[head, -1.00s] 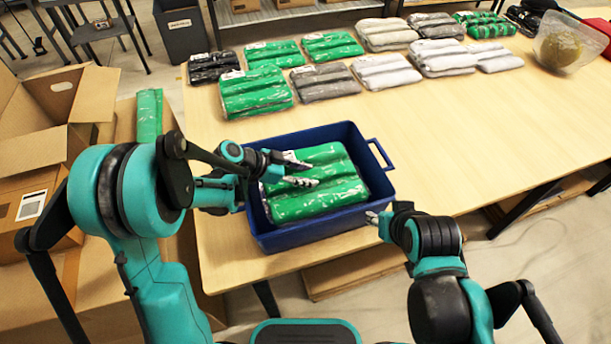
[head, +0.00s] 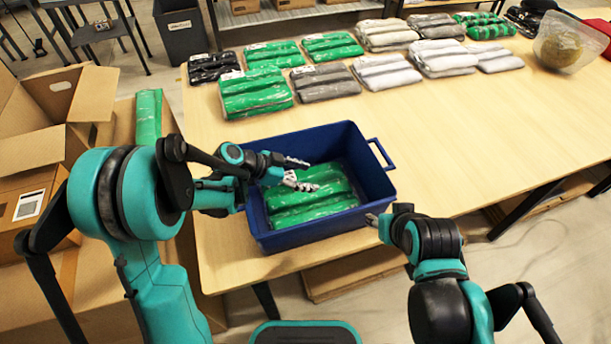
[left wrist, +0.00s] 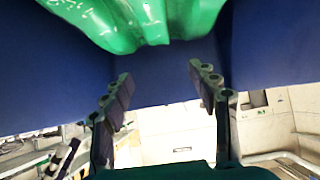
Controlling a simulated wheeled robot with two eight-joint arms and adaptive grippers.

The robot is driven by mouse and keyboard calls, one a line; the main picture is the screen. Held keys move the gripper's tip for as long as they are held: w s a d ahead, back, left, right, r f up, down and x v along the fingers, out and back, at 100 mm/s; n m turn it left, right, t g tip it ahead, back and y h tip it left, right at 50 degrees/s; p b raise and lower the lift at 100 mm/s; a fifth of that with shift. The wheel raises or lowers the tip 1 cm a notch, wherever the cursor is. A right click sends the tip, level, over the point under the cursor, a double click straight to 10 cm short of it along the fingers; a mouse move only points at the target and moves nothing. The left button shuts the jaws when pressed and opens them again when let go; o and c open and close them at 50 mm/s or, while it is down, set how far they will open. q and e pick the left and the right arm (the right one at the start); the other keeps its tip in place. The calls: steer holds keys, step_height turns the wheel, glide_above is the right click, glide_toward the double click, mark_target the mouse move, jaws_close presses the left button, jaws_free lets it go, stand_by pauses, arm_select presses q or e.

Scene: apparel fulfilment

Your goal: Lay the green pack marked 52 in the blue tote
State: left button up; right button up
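The blue tote (head: 378,182) stands on the table. A green pack (head: 312,194) in clear wrap lies inside it, low between its walls. No marking 52 can be read on it. My left gripper (head: 299,172) is open over the tote, its fingertips above the pack. In the left wrist view the open fingers (left wrist: 160,92) have nothing between them. The green pack (left wrist: 140,22) fills the top there, with blue tote wall (left wrist: 165,80) behind it. My right gripper (head: 373,219) is by the tote's front right corner; its finger opening is too small to judge.
Several wrapped packs in green, grey, white and black lie in rows at the back, including a green pack (head: 255,94) behind the tote. A clear bag (head: 563,47) stands at far right. Open cardboard boxes (head: 45,150) are at left. The table (head: 480,120) right of the tote is clear.

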arm_select(q)
steer(key=shift+r, duration=0.1)
steer(key=r+p+v, duration=0.1)
steer(key=p+v, duration=0.4)
steer(key=v, duration=0.8)
steer(key=s+a+r+n+t+y, duration=0.2)
steer(key=s+a+n+y, duration=0.2)
steer(key=s+n, duration=0.3)
steer(key=s+a+r+n+t+y, duration=0.2)
steer(key=s+a+n+y, duration=0.2)
steer(key=s, duration=0.5)
steer(key=n+y, duration=0.2)
steer(key=n, duration=0.1)
steer(key=shift+r, duration=0.4)
